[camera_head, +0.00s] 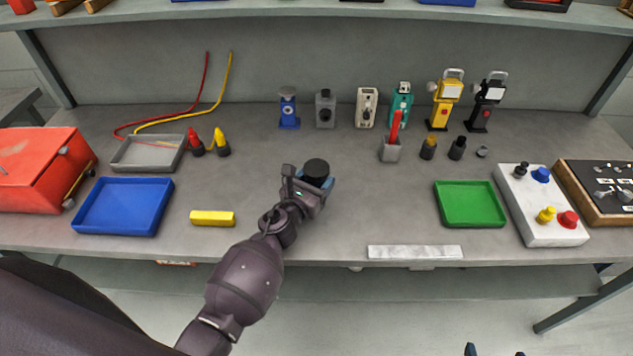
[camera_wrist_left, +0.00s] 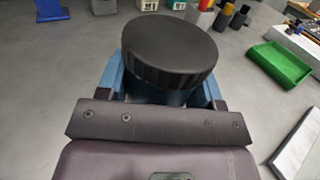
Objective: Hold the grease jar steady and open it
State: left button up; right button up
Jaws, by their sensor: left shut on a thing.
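The grease jar (camera_head: 316,168) stands upright near the middle of the workbench, with a wide black ribbed lid seated on a blue body. The wrist view shows the jar's lid (camera_wrist_left: 170,48) from close up. My left gripper (camera_head: 313,182) reaches in from the front and is shut on the jar body below the lid, with a blue finger on each side. Most of the jar body is hidden by the lid and the gripper. My right gripper (camera_head: 496,350) shows only as two dark blue fingertips at the bottom edge, apart with nothing between them.
A yellow block (camera_head: 213,218) and a blue tray (camera_head: 123,206) lie to the left. A green tray (camera_head: 490,223) and a white button box (camera_head: 542,232) are to the right. Several instruments stand along the back. The bench between the jar and the green tray is clear.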

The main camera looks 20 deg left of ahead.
aim_at(316, 167)
pick_arm(q)
notch_tip(316, 167, up, 4)
jog(key=shift+w+r+p, duration=0.1)
jog(key=shift+r+p, duration=0.15)
jog(key=shift+p, duration=0.7)
jog(key=shift+r, duration=0.95)
notch_tip(316, 167, up, 11)
jog(key=shift+r, duration=0.2)
pick_arm(e)
jog(key=shift+s+r, duration=0.45)
jog(key=shift+s, duration=0.15)
